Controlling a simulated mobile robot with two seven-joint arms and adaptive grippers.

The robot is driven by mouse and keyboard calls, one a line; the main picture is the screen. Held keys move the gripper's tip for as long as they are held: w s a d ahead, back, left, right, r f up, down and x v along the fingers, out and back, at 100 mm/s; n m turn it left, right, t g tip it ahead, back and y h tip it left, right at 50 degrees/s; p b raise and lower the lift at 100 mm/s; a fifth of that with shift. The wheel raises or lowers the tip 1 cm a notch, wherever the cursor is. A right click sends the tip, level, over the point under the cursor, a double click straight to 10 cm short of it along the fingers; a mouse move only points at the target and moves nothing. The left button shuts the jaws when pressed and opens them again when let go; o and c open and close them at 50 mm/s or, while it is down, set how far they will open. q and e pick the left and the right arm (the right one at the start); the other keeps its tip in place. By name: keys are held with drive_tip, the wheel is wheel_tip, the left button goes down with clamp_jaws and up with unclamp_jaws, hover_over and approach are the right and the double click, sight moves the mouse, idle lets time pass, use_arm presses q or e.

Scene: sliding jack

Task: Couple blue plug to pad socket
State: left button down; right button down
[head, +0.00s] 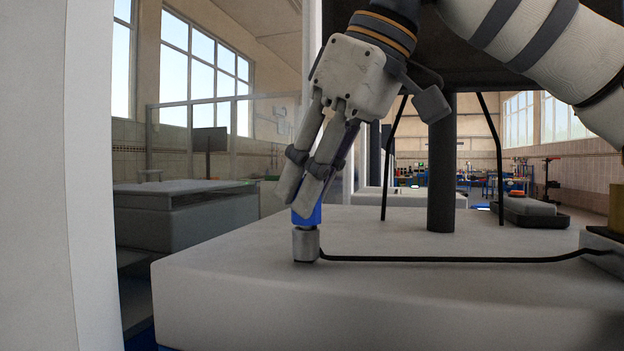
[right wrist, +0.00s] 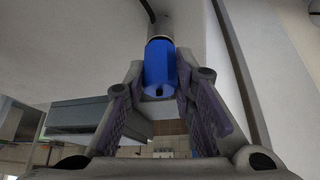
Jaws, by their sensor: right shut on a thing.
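My right gripper (head: 303,200) points down and is shut on the blue plug (head: 307,216). The plug stands roughly upright in line with a grey metal cylinder (head: 306,244) on the pale block. The blue part meets the cylinder's top; I cannot tell whether they are joined or only touching. In the right wrist view the blue plug (right wrist: 160,66) sits between both fingers, with the metal part (right wrist: 160,36) beyond it. A black cable (head: 450,260) runs from the cylinder to a grey box at the right edge. I cannot tell for sure which part is the pad socket. My left gripper is not in view.
The pale block's top (head: 430,305) is mostly clear around the cable. A grey box (head: 600,247) with a yellow part (head: 616,185) stands at the right edge. A dark tray (head: 540,220) lies at the back right. A white post (head: 85,180) rises at the left.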

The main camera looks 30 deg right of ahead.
drive_tip(key=shift+r, duration=1.5)
drive_tip(key=shift+f, duration=1.7)
drive_tip(key=c, duration=1.2)
unclamp_jaws()
drive_tip(key=shift+f, duration=0.1)
drive_tip(key=shift+c, duration=0.2)
